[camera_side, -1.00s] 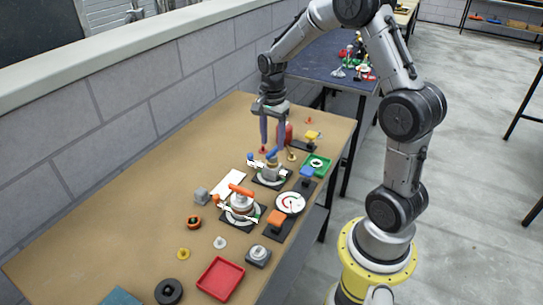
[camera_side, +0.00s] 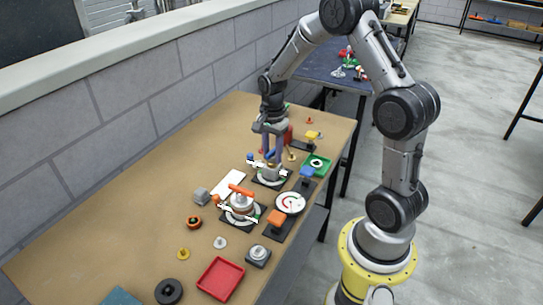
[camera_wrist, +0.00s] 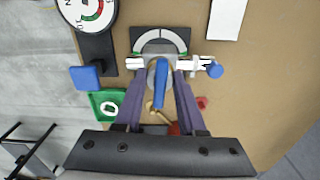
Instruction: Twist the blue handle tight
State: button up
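The blue handle (camera_wrist: 161,82) is a bar on top of a round grey fixture. The fixture has a dark base with a white dial plate (camera_wrist: 159,43). In the side view the blue handle (camera_side: 270,155) is partly hidden by my fingers. My gripper (camera_wrist: 160,75) has its two purple fingers on either side of the handle, with a small gap visible on each side. It is open and low over the fixture in the side view (camera_side: 272,160).
A similar fixture with an orange handle (camera_side: 241,190) stands nearer the camera. A round gauge (camera_side: 290,203), a blue block (camera_side: 306,173) and a green tray (camera_side: 326,167) are close by on the right. A white sheet (camera_side: 230,184) lies at left. The table's left side is mostly bare.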

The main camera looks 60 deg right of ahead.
aim_at(272, 151)
grip_shut()
jog(key=shift+m, duration=2.4)
jog(key=m, duration=0.4)
jog(key=shift+m, duration=0.3)
jog(key=m, duration=1.1)
jog(key=shift+o, duration=1.9)
grip_release()
jog(key=shift+r, duration=3.75)
